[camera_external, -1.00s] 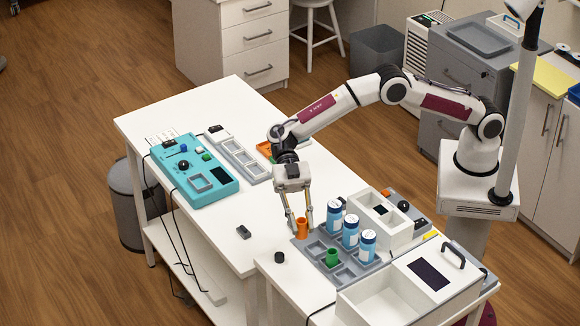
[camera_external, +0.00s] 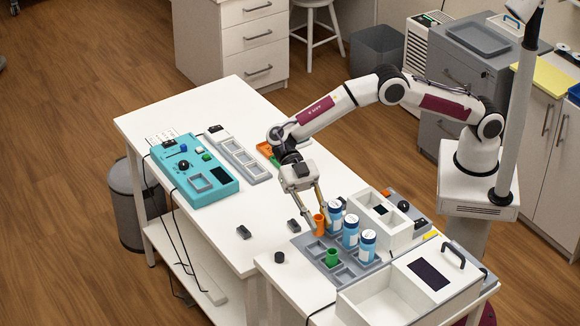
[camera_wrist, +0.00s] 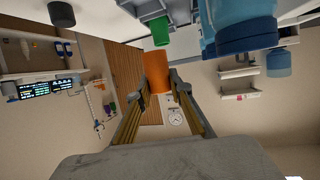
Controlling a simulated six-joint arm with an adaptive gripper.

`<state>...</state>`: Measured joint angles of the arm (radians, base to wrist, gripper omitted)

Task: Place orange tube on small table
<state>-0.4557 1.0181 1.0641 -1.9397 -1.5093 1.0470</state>
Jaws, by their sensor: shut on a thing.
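The orange tube (camera_external: 319,226) is between the fingertips of my gripper (camera_external: 321,212), which is shut on it. It is at the far side of the grey rack, just left of the blue-white bottles, and looks slightly tilted. Whether its bottom clears the rack is hard to tell. In the wrist view the tube (camera_wrist: 157,70) sits between the two fingers (camera_wrist: 160,92). A smaller white table (camera_external: 288,287) stands at the front right beside a long white table (camera_external: 160,112); I cannot tell for certain which is the small table.
The grey rack (camera_external: 308,245) holds a green tube (camera_external: 332,258) and several blue-white bottles (camera_external: 351,231) close to my gripper. A white box (camera_external: 385,298) stands at the front right. A black cap (camera_external: 279,257) and small dark items (camera_external: 244,232) lie left of the rack.

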